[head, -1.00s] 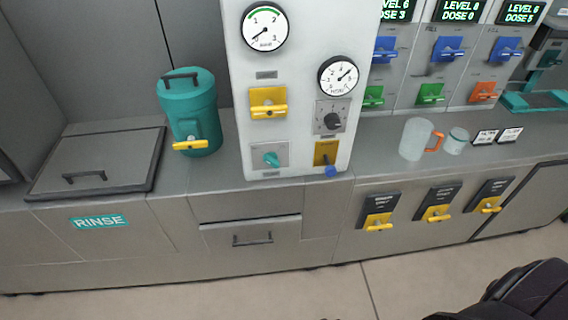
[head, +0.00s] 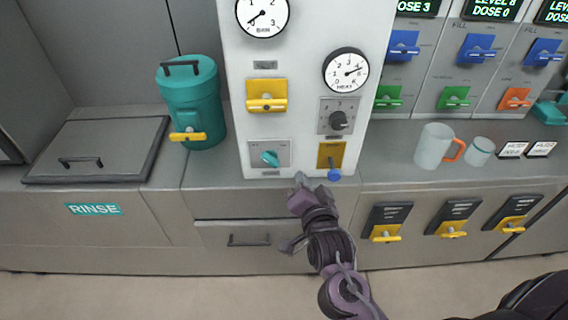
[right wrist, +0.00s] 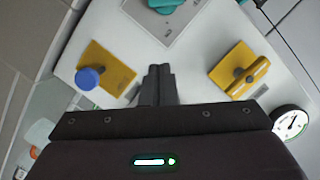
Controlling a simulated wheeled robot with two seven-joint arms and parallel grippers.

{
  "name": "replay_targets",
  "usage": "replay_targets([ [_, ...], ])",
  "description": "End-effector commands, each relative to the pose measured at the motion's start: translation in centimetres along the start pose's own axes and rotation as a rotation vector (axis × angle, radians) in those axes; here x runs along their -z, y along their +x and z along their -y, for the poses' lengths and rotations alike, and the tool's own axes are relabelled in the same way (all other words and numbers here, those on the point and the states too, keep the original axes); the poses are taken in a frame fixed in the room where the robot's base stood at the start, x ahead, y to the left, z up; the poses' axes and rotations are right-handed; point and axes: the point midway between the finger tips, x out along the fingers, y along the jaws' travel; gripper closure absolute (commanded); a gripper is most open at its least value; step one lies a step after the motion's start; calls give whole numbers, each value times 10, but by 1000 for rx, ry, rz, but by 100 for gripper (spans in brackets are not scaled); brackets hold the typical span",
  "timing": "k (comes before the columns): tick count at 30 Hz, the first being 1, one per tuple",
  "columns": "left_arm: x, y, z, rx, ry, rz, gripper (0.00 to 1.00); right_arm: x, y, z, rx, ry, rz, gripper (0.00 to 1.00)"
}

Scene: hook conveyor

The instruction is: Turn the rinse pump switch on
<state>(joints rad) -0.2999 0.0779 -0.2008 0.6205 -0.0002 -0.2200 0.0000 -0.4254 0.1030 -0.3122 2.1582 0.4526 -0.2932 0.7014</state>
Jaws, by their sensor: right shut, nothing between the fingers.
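A white panel (head: 308,85) carries several controls. Their small labels are too small to read, so I cannot tell by name which is the rinse pump switch. At its bottom right is a yellow plate (head: 331,150) with a lever hanging down, tipped by a blue ball (head: 334,175). At its bottom left is a teal knob (head: 270,158) on a grey plate. My right gripper (head: 299,181) is shut and empty, just below the panel's lower edge, between these two. In the right wrist view the blue ball (right wrist: 88,77) is left of the fingers (right wrist: 158,72), apart from them. My left gripper is out of view.
Above are a yellow handle (head: 266,95), a black dial (head: 338,120) and two gauges. A teal canister (head: 190,105) stands left, by a lidded basin marked RINSE (head: 100,145). A mug (head: 433,147) and a jar (head: 480,152) stand right. Yellow-handled switches line the cabinet front.

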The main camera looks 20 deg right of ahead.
Motion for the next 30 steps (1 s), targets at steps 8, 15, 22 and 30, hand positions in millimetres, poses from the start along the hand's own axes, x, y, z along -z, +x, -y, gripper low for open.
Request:
replay_targets([
  [8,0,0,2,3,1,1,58,0,0,0,0,-1,0,100],
  [15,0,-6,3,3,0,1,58,1,20,2,3,-4,-1,100],
  [22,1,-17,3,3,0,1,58,2,68,3,2,-4,-1,100],
  [30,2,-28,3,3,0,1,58,-17,105,1,-1,-2,4,100],
])
